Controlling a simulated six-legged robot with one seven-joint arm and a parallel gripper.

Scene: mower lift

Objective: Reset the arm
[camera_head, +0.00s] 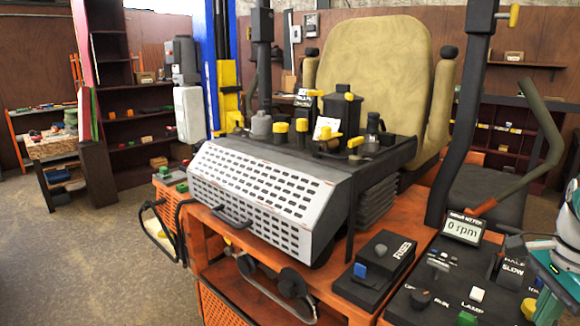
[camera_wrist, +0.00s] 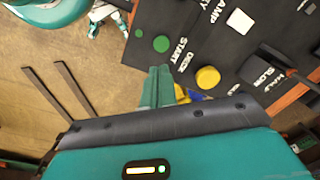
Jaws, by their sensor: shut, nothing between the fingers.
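My gripper (camera_wrist: 158,88) shows in the wrist view with its teal-green fingers together and nothing between them. It is beside the black control panel (camera_wrist: 205,40), close to a green button (camera_wrist: 161,43) and a yellow knob (camera_wrist: 207,77). Part of my teal arm shows at the right edge of the head view, partly cut off by the frame, to the right of the panel. The gripper's fingertips cannot be made out clearly there.
The orange mower carries a beige seat (camera_head: 372,75), a white perforated cover (camera_head: 262,198), a fuse box (camera_head: 375,270) and a 0 rpm display (camera_head: 463,228). A bent lever (camera_head: 520,160) rises behind the panel. Open floor (camera_head: 80,265) lies at the left.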

